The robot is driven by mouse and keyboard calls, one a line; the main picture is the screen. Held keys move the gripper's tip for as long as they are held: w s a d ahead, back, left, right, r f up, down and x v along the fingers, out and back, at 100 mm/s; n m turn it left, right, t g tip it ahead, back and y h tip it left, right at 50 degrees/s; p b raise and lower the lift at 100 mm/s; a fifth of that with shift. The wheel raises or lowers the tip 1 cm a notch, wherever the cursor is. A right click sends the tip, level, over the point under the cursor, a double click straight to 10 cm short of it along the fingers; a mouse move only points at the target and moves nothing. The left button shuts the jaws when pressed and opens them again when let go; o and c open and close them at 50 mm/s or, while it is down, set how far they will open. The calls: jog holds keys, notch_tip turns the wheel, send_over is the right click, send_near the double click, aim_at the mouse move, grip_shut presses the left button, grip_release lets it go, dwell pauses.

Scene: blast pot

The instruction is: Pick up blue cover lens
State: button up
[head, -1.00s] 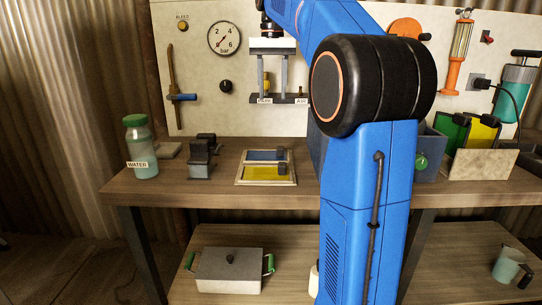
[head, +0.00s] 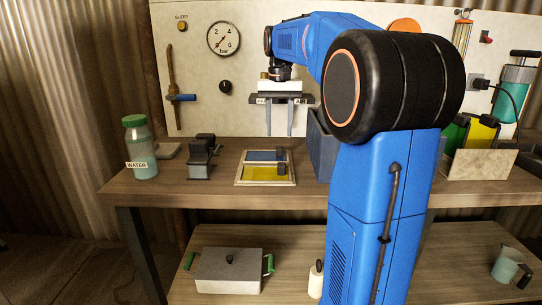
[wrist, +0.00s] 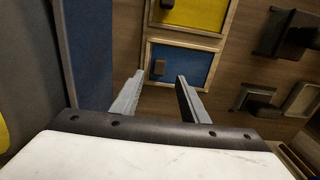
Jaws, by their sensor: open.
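The blue cover lens (head: 258,155) lies flat in the far compartment of a pale-framed tray (head: 236,183) on the bench, with a small dark knob at its right side. The yellow lens (head: 262,174) lies in the near compartment. The wrist view also shows the blue lens (wrist: 195,68), with its knob (wrist: 159,67) between the fingertips in the picture. My gripper (head: 280,135) points down, open and empty, above and apart from the blue lens. Both fingers show in the wrist view (wrist: 160,76).
A grey-blue bin (head: 321,150) stands close to the right of the tray. A dark block-like device (head: 201,160) and a WATER jar (head: 140,150) stand to the left. The wall panel with a gauge (head: 223,39) rises behind. Bench between tray and device is clear.

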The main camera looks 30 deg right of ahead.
aim_at(280, 147)
jog(key=shift+s+f, duration=0.2)
jog(key=shift+f, duration=2.45)
jog(key=shift+c, duration=0.3)
grip_shut()
